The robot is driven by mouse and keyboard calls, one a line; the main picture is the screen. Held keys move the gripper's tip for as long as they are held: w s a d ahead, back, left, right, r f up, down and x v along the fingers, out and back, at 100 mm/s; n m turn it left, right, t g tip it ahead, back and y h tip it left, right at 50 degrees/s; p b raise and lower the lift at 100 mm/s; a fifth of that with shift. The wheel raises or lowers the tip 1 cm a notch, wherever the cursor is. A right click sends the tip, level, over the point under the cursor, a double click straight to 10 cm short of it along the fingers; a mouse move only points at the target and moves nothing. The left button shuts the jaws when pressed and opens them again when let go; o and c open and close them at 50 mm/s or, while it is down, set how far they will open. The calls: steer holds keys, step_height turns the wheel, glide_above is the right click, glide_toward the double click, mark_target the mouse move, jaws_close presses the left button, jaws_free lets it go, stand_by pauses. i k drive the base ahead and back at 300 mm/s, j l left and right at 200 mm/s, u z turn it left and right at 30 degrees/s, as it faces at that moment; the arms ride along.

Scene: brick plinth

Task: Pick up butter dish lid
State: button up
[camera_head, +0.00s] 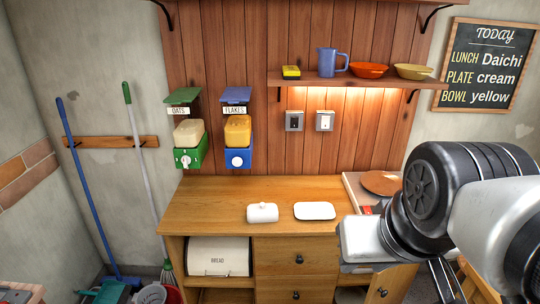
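The white butter dish lid (262,213), with a small knob on top, sits on the left-middle of the wooden counter (215,200). A flat white dish (314,211) lies just to its right, apart from it. My gripper (366,243), at the end of my arm, is over the right end of the counter, well to the right of the lid. Its fingers cannot be made out clearly, so its opening is unclear. The lid is in full view with nothing touching it from above.
A brown round plate (381,183) lies at the counter's back right, partly behind my arm. Green (187,130) and blue (237,130) dispensers hang on the wall. A shelf (350,80) above holds a blue jug and bowls. A bread bin (219,256) sits below the counter.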

mark_target(262, 212)
steer(key=i+j+z, duration=0.3)
steer(key=j, duration=0.3)
steer(key=i+j+z, duration=0.15)
steer(key=j, duration=0.2)
steer(key=i+j+z, duration=0.15)
steer(key=j, duration=0.2)
steer(key=i+j+z, duration=0.1)
steer(key=j, duration=0.3)
steer(key=i, duration=0.05)
